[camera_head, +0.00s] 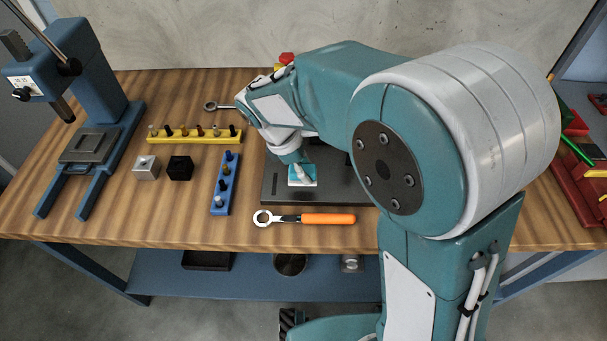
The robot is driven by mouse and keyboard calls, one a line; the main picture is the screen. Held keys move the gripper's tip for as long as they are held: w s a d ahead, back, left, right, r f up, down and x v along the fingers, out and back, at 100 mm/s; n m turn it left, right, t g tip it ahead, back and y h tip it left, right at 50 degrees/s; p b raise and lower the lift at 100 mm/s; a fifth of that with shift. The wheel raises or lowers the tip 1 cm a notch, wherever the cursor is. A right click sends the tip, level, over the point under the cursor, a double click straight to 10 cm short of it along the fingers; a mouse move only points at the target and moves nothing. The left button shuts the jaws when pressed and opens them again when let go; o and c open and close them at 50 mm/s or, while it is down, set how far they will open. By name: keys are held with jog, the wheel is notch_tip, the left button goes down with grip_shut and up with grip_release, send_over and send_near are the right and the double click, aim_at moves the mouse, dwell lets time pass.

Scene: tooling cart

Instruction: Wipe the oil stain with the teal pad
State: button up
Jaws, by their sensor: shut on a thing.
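The teal pad (308,183), with a pale top part, is on or just above the dark grey plate (285,193) in the middle of the bench. I cannot tell for sure if it touches the plate. My gripper (300,167) reaches down from the upper left and is shut on the pad; its fingers are small and partly hidden by my wrist. No oil stain shows; part of the plate is hidden behind my arm and under the pad.
An orange-handled ratchet wrench (326,218) lies along the plate's front edge. Left are a blue peg rack (225,184), a yellow rack (194,137), black (180,168) and silver (146,168) blocks, and a blue press (94,85). A spanner (216,106) lies behind; red bins (579,180) stand right.

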jog(key=shift+v, duration=1.4)
jog(key=shift+d+r, duration=0.2)
jog(key=shift+d, duration=0.15)
